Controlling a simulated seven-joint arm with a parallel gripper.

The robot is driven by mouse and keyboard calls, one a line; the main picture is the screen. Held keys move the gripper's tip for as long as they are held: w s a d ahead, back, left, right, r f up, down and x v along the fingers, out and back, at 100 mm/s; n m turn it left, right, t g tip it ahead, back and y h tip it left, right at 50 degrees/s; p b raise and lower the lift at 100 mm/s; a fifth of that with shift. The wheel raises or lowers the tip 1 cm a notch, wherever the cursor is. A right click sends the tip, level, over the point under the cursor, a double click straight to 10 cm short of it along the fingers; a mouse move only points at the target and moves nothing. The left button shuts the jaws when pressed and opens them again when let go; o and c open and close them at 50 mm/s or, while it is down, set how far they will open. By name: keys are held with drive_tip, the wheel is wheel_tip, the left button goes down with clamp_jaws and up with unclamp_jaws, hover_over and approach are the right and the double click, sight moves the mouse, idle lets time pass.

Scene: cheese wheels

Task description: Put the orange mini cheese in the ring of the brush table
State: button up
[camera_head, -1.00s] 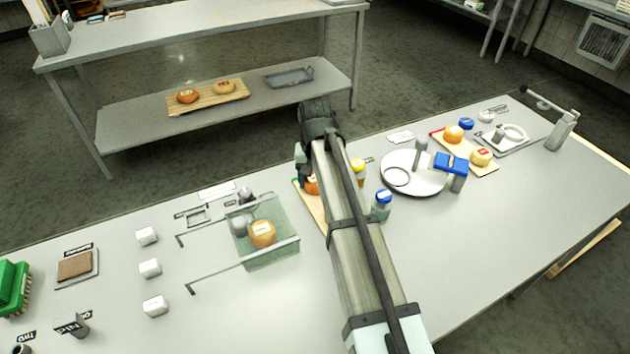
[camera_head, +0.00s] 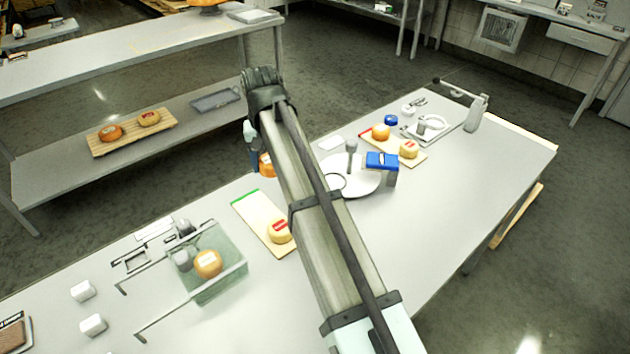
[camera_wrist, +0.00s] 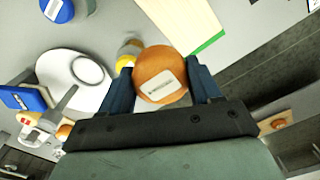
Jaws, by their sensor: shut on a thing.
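My gripper (camera_wrist: 160,90) is shut on the orange mini cheese (camera_wrist: 160,76), which has a white label and sits between the two dark blue fingers. In the head view the held cheese (camera_head: 266,165) shows partly behind my arm, off the board. A white round table (camera_head: 362,183) with an upright grey post carries a thin ring (camera_head: 336,182), partly hidden by my arm. In the wrist view the ring (camera_wrist: 104,72) lies on the white disc (camera_wrist: 60,95), left of the held cheese, and looks empty.
A green-edged board (camera_head: 247,210) holds a yellow cheese (camera_head: 280,232). A blue box (camera_head: 382,160) stands beside the disc. A yellow-topped bottle (camera_wrist: 129,50) is close beside the held cheese in the wrist view. A glass-sided tray (camera_head: 222,285) holds another orange cheese (camera_head: 208,263).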

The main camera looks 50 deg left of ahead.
wheel_tip(320, 180, up, 5)
drive_tip(key=m, duration=0.2)
hover_over(333, 184)
drive_tip(key=s+a, duration=0.2)
drive_tip(key=s, duration=0.1)
drive_tip(key=w+d+r+m, duration=0.2)
drive_tip(key=w+r, duration=0.1)
wheel_tip(333, 184, down, 18)
drive_tip(key=shift+w+a+r, duration=0.15)
drive_tip(key=shift+r, duration=0.05)
drive_tip(key=shift+f, duration=0.45)
drive_tip(key=shift+f, duration=0.25)
drive_tip(key=o, duration=1.1)
drive_tip(key=shift+d, duration=0.2)
drive_tip(key=shift+a+r, duration=0.1)
drive_tip(key=shift+r, duration=0.6)
wheel_tip(333, 184, up, 12)
drive_tip(key=shift+a, duration=0.1)
